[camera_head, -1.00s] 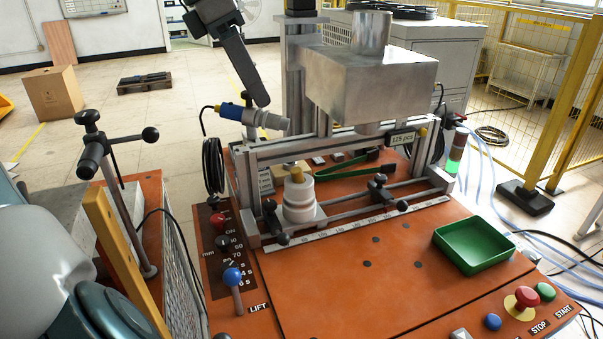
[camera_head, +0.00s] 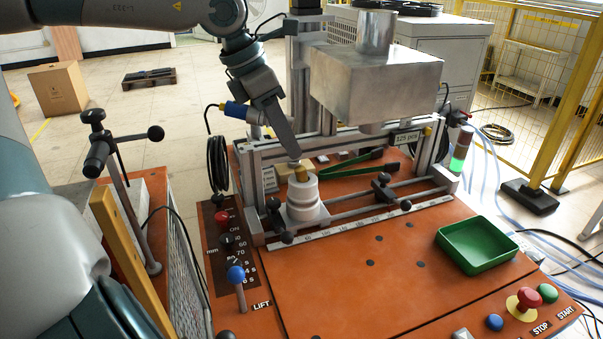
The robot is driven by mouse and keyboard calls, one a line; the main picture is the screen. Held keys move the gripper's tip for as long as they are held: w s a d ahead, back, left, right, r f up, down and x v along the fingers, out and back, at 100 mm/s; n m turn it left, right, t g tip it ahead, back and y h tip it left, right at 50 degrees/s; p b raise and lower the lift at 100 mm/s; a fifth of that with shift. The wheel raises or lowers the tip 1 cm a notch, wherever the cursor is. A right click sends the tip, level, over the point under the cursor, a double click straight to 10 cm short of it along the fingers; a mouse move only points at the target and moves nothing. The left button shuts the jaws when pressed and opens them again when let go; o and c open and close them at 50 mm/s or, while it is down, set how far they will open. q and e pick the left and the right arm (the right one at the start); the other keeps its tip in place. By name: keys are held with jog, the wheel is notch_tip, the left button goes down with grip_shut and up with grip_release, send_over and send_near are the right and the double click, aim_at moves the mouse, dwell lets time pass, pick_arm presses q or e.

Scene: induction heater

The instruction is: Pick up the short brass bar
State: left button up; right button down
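The short brass bar (camera_head: 301,174) stands in the top of a white stepped cylinder (camera_head: 303,200) inside the metal frame; only its upper end shows. My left gripper (camera_head: 295,159) points down from the upper left, and its tip is right at the top of the bar. The fingers are seen edge-on as one dark grey shape, so I cannot tell whether they are apart or whether they touch the bar. My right gripper is not in view.
The metal heater block (camera_head: 375,80) hangs to the right of my gripper. A blue-and-silver cylinder (camera_head: 240,111) sits on the frame's left. A green tray (camera_head: 482,245) is at the right. Green-handled tongs (camera_head: 345,166) lie behind the front rails. The orange plate's front middle is clear.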

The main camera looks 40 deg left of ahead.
aim_at(299, 169)
pick_arm(q)
jog(key=shift+w+d+f, duration=0.1)
jog(key=shift+w+f, duration=0.05)
jog(key=shift+f, duration=0.3)
jog(key=shift+s+p+x, duration=0.15)
jog(key=shift+p+x, duration=0.1)
jog(key=shift+x, duration=1)
jog(key=shift+s+p+x, duration=0.1)
jog(key=shift+p+x, duration=0.1)
jog(key=shift+x, duration=1.1)
jog(key=shift+f, duration=0.1)
grip_shut()
